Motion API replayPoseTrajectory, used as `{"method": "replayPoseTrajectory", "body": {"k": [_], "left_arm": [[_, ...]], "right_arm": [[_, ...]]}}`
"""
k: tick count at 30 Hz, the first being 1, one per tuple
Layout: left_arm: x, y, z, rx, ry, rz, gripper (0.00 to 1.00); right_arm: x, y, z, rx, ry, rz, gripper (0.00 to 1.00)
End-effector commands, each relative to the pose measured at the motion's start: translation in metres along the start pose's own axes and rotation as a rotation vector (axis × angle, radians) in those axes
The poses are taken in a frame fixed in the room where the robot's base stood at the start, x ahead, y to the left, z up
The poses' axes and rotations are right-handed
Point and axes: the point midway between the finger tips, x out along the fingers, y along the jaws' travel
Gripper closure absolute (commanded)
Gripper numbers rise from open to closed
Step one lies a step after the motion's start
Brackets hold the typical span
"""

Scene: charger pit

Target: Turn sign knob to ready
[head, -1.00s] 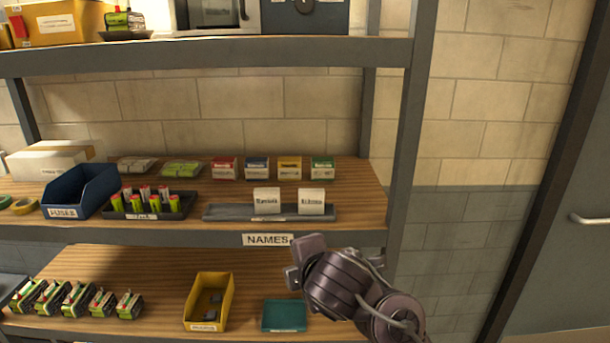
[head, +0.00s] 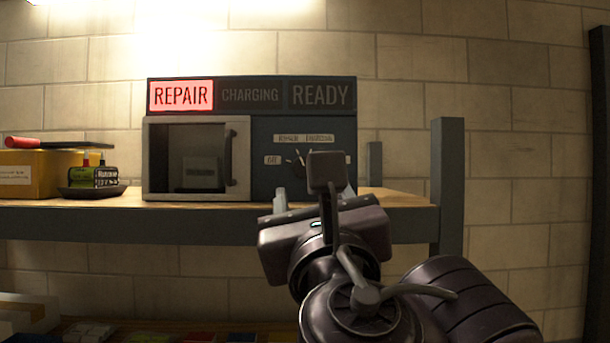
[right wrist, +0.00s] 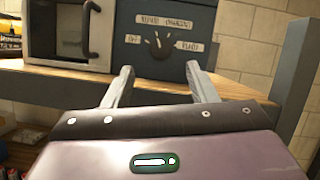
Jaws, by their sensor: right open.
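The sign box stands on the top shelf in the head view, with REPAIR (head: 181,96) lit red and CHARGING (head: 250,95) and READY (head: 321,95) dark. Its knob (right wrist: 160,45) shows on the dark panel in the right wrist view, with labels around it, READY at its right. The knob's pointer leans up, slightly left. In the head view my gripper partly covers the knob. My right gripper (right wrist: 162,82) is open and empty, its fingers pointing at the panel, below the knob and apart from it. My left gripper is not in view.
A glass-doored compartment (head: 186,158) with a handle is left of the panel. A yellow box (head: 35,172) and a dark tray with a small device (head: 93,176) stand farther left. A shelf post (head: 447,185) rises at the right. The shelf edge (head: 90,222) lies below the box.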

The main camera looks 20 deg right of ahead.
Motion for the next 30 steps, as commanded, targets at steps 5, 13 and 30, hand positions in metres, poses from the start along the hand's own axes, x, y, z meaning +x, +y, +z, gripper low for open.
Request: {"method": "replayPoseTrajectory", "body": {"k": [5,13,30], "left_arm": [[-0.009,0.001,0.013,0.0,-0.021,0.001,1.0],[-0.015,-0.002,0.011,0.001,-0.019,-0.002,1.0],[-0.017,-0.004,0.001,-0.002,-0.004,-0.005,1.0]], "right_arm": [[0.026,-0.003,0.002,-0.004,0.001,-0.007,0.48],[0.058,0.0,0.002,0.001,0.0,-0.001,0.48],[0.072,-0.001,-0.002,0.009,0.006,0.0,0.48]]}}
